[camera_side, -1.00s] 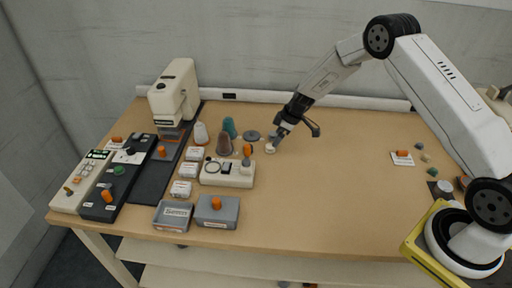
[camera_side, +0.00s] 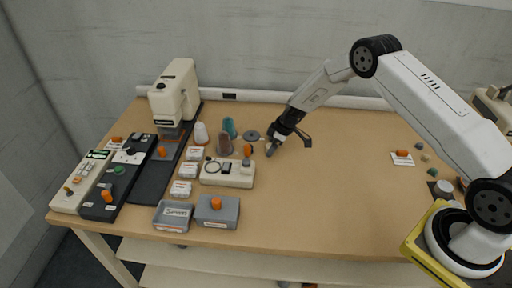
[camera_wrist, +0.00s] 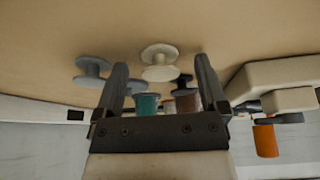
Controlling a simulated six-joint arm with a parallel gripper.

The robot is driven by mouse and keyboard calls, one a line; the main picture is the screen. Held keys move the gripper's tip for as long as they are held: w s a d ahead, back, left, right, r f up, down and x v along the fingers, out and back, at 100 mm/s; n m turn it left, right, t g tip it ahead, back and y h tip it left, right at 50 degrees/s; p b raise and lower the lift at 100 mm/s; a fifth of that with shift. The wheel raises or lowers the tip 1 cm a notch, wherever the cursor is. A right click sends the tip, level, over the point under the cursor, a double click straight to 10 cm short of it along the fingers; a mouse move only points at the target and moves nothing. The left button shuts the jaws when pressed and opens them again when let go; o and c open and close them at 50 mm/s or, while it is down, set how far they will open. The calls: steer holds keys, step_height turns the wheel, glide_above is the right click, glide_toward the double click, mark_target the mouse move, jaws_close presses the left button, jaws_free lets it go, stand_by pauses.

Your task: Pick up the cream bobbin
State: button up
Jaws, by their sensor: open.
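The cream bobbin (camera_wrist: 160,62), a small spool with wide flanges, shows in the wrist view between the tips of my two fingers and partly beyond them. Gaps show on both sides of it, so neither finger looks to be touching it. My gripper (camera_wrist: 160,75) is open and empty. In the side view my gripper (camera_side: 270,150) is low over the table, right of the white-topped box, and hides the cream bobbin.
A grey bobbin (camera_wrist: 93,70) stands just left of my fingers in the wrist view. The table to the right is mostly clear.

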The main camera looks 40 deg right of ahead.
mark_target(268, 145)
steer(key=shift+c, duration=0.2)
jaws_close()
steer(key=shift+r, duration=0.2)
steer(key=shift+r, duration=1.4)
steer(key=s+a+r, duration=0.1)
steer(key=s+r, duration=0.8)
steer(key=s, duration=0.5)
steer(key=shift+a+r, duration=0.15)
steer(key=shift+r, duration=0.25)
